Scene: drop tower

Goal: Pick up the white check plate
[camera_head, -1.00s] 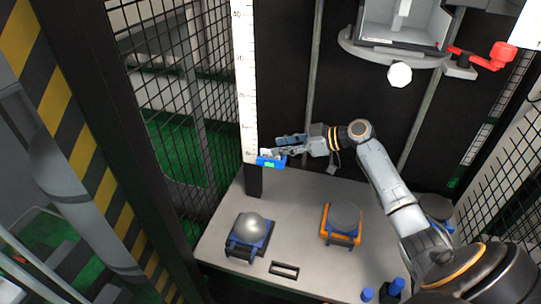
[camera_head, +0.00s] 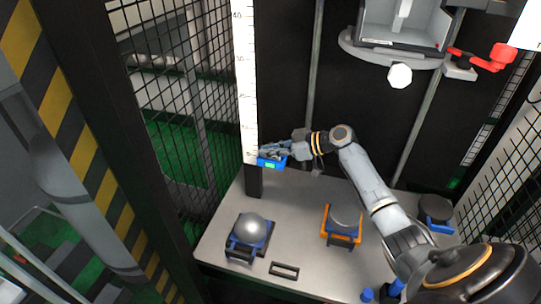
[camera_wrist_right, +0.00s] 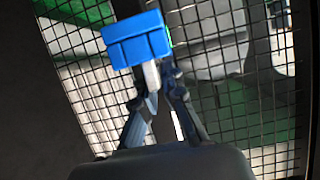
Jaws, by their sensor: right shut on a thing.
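My right gripper (camera_head: 270,151) is at the blue block with a green display (camera_head: 271,162) on the white scale. In the right wrist view, the fingers (camera_wrist_right: 158,88) are shut on a small white piece (camera_wrist_right: 151,75), which I take to be the white check plate. It sits just below the blue block (camera_wrist_right: 137,40) in that picture. In the head view the fingers hide most of the plate. Whether it still touches the block I cannot tell. My left gripper is not in view.
The white scale (camera_head: 244,70) stands upright by a mesh fence (camera_head: 170,90). A grey drop carriage (camera_head: 400,25) hangs above.

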